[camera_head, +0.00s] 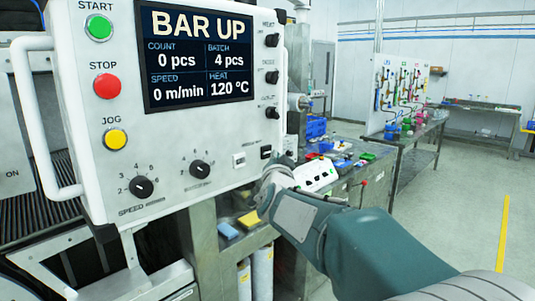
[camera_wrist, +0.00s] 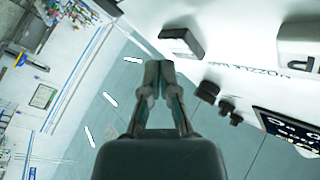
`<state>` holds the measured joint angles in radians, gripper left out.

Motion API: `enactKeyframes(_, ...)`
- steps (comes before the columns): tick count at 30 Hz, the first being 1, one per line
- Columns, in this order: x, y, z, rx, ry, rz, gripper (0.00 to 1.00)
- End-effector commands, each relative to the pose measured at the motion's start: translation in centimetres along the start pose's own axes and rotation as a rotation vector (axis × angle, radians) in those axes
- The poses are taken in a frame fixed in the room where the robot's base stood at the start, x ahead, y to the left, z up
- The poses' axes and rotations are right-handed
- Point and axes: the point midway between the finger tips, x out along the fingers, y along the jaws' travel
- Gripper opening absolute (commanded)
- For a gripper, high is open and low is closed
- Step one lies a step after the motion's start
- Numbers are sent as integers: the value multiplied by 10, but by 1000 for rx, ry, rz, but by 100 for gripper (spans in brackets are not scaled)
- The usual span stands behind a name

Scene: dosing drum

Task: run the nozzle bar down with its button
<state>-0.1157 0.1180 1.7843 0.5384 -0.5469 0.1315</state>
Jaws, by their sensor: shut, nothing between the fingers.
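The white control panel (camera_head: 215,130) fills the left of the head view; its display (camera_head: 197,55) reads BAR UP. In the wrist view the label reads NOZZLE BAR, the light button (camera_wrist: 298,42) bears partly cropped lettering that looks like UP, and the dark button (camera_wrist: 180,42) shows no readable lettering. My gripper (camera_head: 268,180) is shut and empty just below the dark button. In the wrist view its fingertips (camera_wrist: 159,66) appear close to that button; contact cannot be told.
START (camera_head: 99,28), STOP (camera_head: 107,86) and JOG (camera_head: 115,138) buttons line the panel's left. Dark knobs (camera_head: 272,76) line its right edge; some show in the wrist view (camera_wrist: 208,92). A cluttered bench (camera_head: 360,165) stands behind my arm. Floor at right is open.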

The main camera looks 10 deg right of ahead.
Motion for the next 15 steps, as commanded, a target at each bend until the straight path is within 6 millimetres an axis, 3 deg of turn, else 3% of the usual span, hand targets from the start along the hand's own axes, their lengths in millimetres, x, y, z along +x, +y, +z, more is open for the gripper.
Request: enactKeyframes(15, 4, -3, 2, 0, 0, 0, 0)
